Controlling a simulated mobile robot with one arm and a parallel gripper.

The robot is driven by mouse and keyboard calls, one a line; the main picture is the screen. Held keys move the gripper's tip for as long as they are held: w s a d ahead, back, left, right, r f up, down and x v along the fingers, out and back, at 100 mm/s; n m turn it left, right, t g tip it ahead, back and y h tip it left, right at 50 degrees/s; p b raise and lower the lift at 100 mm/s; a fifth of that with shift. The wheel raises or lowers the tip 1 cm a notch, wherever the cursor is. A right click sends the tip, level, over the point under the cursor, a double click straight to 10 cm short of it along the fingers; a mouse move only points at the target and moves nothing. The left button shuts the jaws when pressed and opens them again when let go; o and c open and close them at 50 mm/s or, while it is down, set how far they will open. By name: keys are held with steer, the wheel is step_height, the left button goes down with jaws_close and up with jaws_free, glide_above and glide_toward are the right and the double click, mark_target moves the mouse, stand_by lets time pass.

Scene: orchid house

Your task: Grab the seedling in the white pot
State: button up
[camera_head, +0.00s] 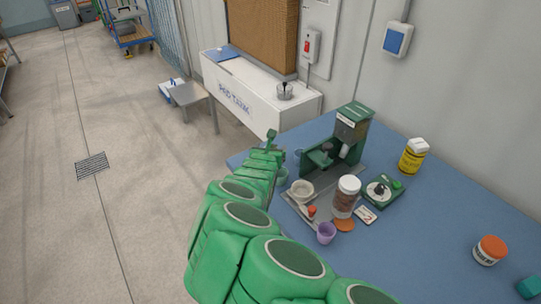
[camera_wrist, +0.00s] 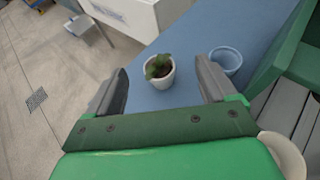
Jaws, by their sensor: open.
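The seedling (camera_wrist: 158,66) has small green leaves and stands in dark soil in a small white pot (camera_wrist: 161,83). In the wrist view the pot stands upright on the blue tabletop, seen between my two fingers and apart from both. My gripper (camera_wrist: 163,72) is open, with nothing held between its fingers. In the head view my green arm reaches over the table's left edge; my gripper (camera_head: 268,146) is small there. I cannot make out the white pot in that view; my arm likely covers it.
A light blue pot (camera_wrist: 227,61) stands close beside my right finger. A green dispenser stand (camera_head: 350,132) is right of my gripper. A brown-filled jar (camera_head: 346,197), purple cup (camera_head: 326,233) and white bowl (camera_head: 302,190) stand nearby. The table's left edge drops to the floor.

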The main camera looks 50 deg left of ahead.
step_height(320, 180, down, 4)
steer(key=shift+r, duration=0.15)
steer(key=shift+x, duration=1.3)
steer(key=shift+w+a+f, duration=0.25)
steer(key=shift+a+f, duration=0.05)
steer(key=shift+a, duration=0.3)
steer(key=shift+w+a+f, duration=0.25)
steer(key=shift+a+f, duration=0.1)
steer(key=shift+a, duration=0.25)
steer(key=shift+x, duration=1.2)
steer(key=shift+w+r, duration=0.1)
steer(key=shift+r, duration=0.05)
steer(key=c, duration=1.1)
